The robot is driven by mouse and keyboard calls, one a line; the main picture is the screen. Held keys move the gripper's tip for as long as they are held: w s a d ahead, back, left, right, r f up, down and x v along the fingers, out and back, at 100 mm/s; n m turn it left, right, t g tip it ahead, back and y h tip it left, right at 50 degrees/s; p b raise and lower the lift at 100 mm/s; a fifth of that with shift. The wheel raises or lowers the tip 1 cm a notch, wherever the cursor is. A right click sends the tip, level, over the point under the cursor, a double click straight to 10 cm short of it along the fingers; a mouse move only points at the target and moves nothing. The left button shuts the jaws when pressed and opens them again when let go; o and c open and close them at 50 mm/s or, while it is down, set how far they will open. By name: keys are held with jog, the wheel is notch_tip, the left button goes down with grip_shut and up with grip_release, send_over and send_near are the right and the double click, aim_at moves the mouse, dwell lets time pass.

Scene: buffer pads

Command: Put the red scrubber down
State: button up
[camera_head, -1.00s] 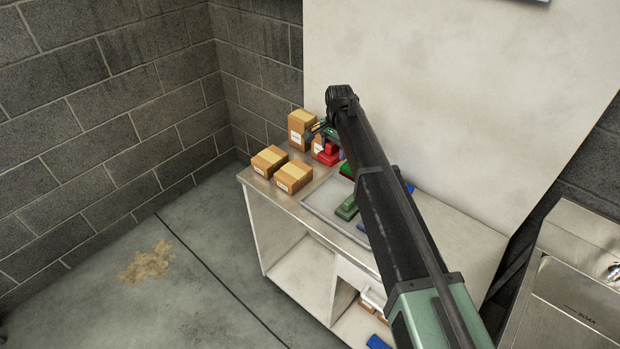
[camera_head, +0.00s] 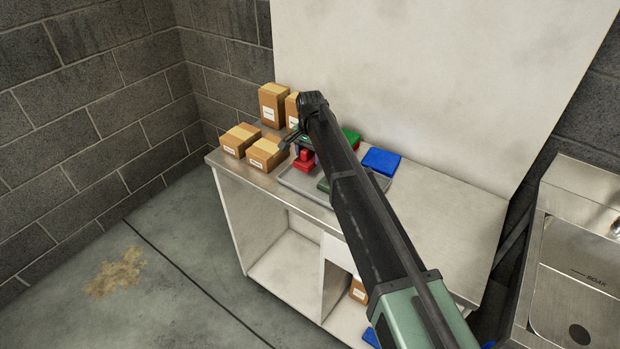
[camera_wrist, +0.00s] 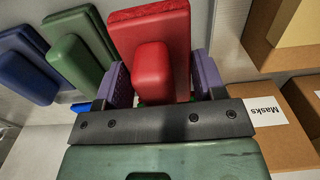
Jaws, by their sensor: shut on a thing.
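The red scrubber (camera_head: 303,160) is held in my gripper (camera_head: 298,144) at the left end of the grey tray (camera_head: 289,182) on the counter. In the wrist view my gripper's purple-padded fingers (camera_wrist: 155,85) sit either side of the red scrubber's handle (camera_wrist: 151,68), shut on it. The red pad (camera_wrist: 150,22) shows behind the handle. Whether the scrubber touches the tray, I cannot tell. A green scrubber (camera_wrist: 80,55) and a blue scrubber (camera_wrist: 28,72) lie to its left in the wrist view. My arm hides part of the tray.
Cardboard boxes (camera_head: 240,139) stand on the counter's left end, close to my gripper; a box labelled Masks (camera_wrist: 270,105) shows in the wrist view. A blue pad (camera_head: 381,161) and a green pad (camera_head: 351,138) lie behind my arm. The counter's right part (camera_head: 440,195) is clear.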

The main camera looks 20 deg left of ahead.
aim_at(310, 163)
notch_tip(310, 163, down, 5)
jog(key=b, duration=0.4)
jog(key=shift+r+b, duration=0.2)
jog(key=shift+b, duration=0.1)
jog(key=shift+r+p, duration=0.3)
jog(key=shift+r, duration=0.05)
jog(key=shift+f, duration=0.25)
jog(key=o, duration=0.9)
jog(key=shift+r, duration=0.1)
notch_tip(310, 163, up, 13)
jog(key=p, duration=1.2)
jog(key=shift+f, duration=0.35)
